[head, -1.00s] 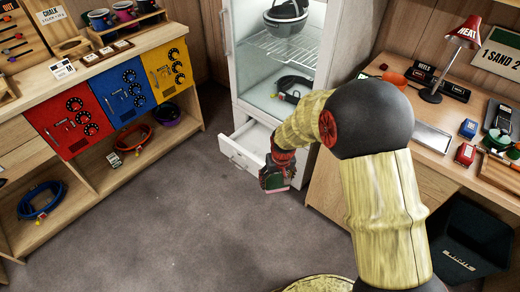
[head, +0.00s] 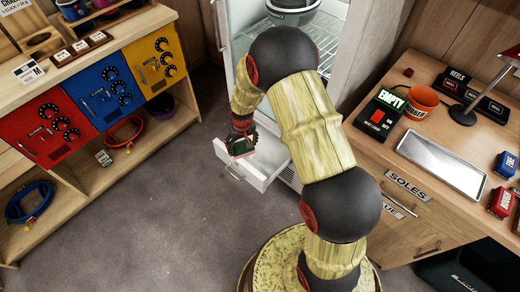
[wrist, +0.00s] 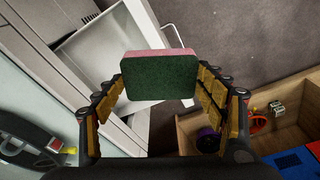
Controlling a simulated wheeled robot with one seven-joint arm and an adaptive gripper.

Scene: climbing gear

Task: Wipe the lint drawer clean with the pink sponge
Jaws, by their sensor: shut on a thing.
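The pink sponge (wrist: 160,76) fills the middle of the wrist view; it has a dark green face and a pink layer along its far edge. My gripper (wrist: 163,88) is shut on it, with one finger at each side. In the head view my gripper (head: 240,143) hangs at the front left part of the open white lint drawer (head: 270,160), and covers some of it. The drawer (wrist: 88,48) lies beyond the sponge in the wrist view, pulled out from the white cabinet. I cannot tell whether the sponge touches the drawer; any lint is too small to make out.
A wooden bench with red, blue and yellow panels is at left. A wooden desk (head: 410,185) with a metal tray (head: 440,160) is at right. The grey floor (head: 150,215) between is clear.

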